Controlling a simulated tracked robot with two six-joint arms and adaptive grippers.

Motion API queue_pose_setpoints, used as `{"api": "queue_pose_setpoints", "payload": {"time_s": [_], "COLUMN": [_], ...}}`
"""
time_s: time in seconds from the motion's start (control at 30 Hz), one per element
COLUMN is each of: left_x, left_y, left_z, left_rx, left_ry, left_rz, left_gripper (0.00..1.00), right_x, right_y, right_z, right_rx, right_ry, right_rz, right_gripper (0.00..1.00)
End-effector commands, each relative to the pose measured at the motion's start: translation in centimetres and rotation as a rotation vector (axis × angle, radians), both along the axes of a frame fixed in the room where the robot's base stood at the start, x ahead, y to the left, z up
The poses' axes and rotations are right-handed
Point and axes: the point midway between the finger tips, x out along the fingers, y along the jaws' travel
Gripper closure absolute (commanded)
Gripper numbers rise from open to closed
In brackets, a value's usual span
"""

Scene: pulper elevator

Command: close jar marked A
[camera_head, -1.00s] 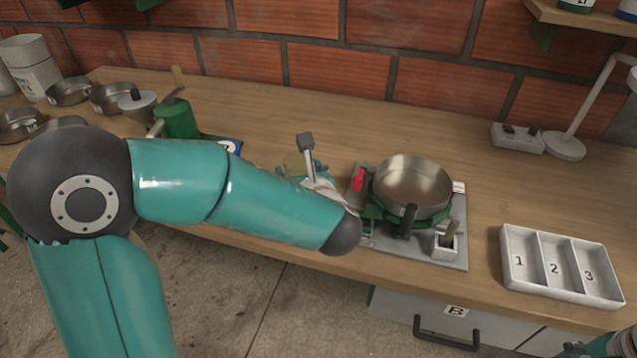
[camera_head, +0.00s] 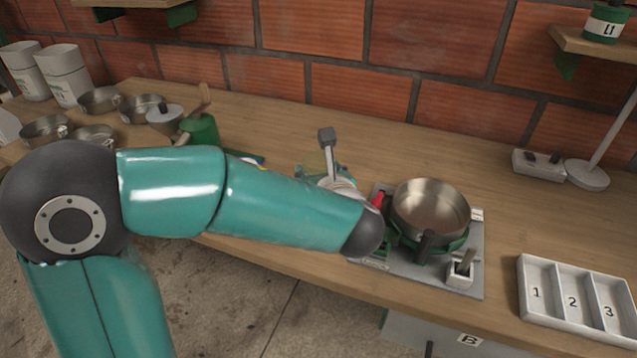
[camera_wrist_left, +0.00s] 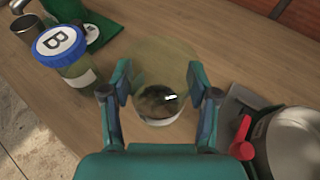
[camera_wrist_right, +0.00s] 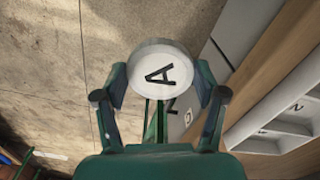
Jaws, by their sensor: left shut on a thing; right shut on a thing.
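A see-through, yellowish jar (camera_wrist_left: 160,60) with dark contents is between the fingers of my left gripper (camera_wrist_left: 160,85), which is shut on it. The jar's mouth looks uncovered; no letter on it can be read. In the head view the jar (camera_head: 314,161) shows partly above my left arm, over the bench. A white round lid marked A (camera_wrist_right: 160,72) is in my right gripper (camera_wrist_right: 160,85), which is shut on it. In the right wrist view the lid is over the floor, beside the bench front. My right gripper is outside the head view.
A jar with a blue lid marked B (camera_wrist_left: 62,48) stands left of the held jar. A pan (camera_head: 430,207) sits on a burner plate (camera_head: 468,284) with a red lever, close to my left gripper. A numbered tray (camera_head: 545,318) is at the right. Metal pots (camera_head: 45,129) stand far left.

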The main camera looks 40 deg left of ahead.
Motion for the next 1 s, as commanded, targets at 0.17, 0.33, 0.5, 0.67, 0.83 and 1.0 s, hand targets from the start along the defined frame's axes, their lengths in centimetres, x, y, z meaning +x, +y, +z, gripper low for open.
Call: {"api": "queue_pose_setpoints", "payload": {"time_s": [0.17,0.33,0.5,0.67,0.83,1.0], "left_x": [0.0,0.0,0.0,0.0,0.0,0.0], "left_y": [0.0,0.0,0.0,0.0,0.0,0.0], "left_z": [5.8,10.2,13.3,14.7,15.1,15.0], "left_rx": [-0.002,-0.003,-0.001,-0.001,0.0,0.0], "left_ry": [-0.01,-0.007,-0.005,-0.002,-0.002,-0.001], "left_rz": [0.0,-0.002,0.0,0.0,-0.001,0.0], "left_gripper": [0.84,0.84,0.84,0.84,0.84,0.84], "right_x": [0.0,0.0,0.0,0.0,0.0,0.0], "right_y": [0.0,0.0,0.0,0.0,0.0,0.0], "right_z": [1.7,2.7,3.3,3.6,3.6,3.6], "right_rx": [0.0,0.0,0.0,0.0,0.0,0.0], "right_ry": [0.0,0.0,0.0,0.0,0.0,0.0], "right_rz": [0.0,0.001,0.001,0.001,0.001,0.001], "right_gripper": [0.43,0.43,0.43,0.43,0.43,0.43]}}
